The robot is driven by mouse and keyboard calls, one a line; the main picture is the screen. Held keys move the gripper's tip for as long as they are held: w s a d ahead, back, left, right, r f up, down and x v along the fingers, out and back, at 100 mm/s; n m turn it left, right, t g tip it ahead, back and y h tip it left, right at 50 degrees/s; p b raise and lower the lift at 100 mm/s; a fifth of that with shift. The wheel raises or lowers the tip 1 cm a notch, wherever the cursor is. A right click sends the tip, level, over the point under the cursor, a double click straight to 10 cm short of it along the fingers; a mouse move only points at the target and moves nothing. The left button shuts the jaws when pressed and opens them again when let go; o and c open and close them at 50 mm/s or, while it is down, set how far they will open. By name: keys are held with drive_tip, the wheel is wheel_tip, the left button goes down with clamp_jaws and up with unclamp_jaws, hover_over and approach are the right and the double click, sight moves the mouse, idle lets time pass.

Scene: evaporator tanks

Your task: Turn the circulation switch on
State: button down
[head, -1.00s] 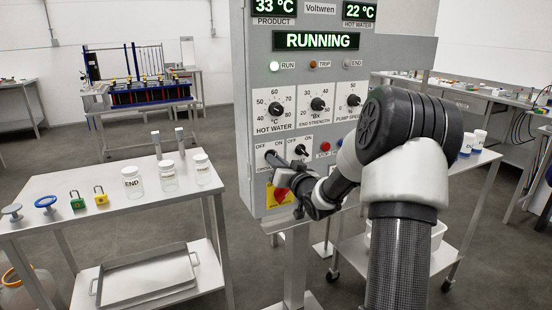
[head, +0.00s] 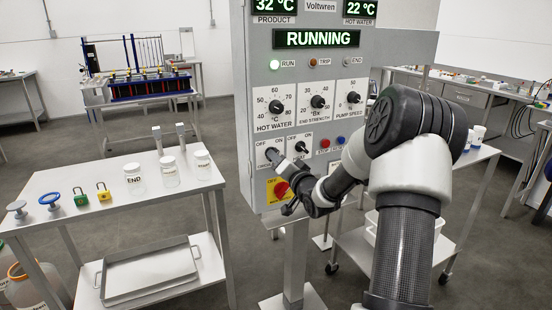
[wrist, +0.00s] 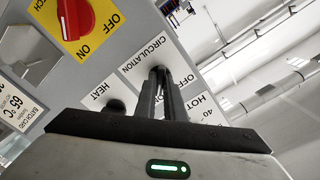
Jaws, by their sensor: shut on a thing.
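The circulation switch sits under the OFF/ON plate (head: 269,146) at the lower left of the grey control panel (head: 246,110). My gripper (head: 272,156) reaches up to it from the lower right. In the wrist view my gripper's two dark fingers (wrist: 160,84) are close together at the CIRCULATION label (wrist: 143,56), shut on the switch. The fingers hide the switch knob, so I cannot tell whether it points to OFF or ON.
The heat switch (head: 300,147) is just to the right; it also shows in the wrist view (wrist: 116,107). A red rotary switch (head: 281,189) on a yellow plate is just below. The display (head: 316,39) reads RUNNING. A table with jars (head: 132,178) stands at left.

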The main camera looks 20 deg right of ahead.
drive_tip(key=c, duration=1.8)
unclamp_jaws()
drive_tip(key=shift+c, duration=0.2)
drive_tip(key=shift+s, duration=0.15)
drive_tip(key=s+p, duration=0.1)
drive_tip(key=s, duration=1.6)
drive_tip(key=shift+d, duration=0.3)
drive_tip(key=shift+s, duration=0.1)
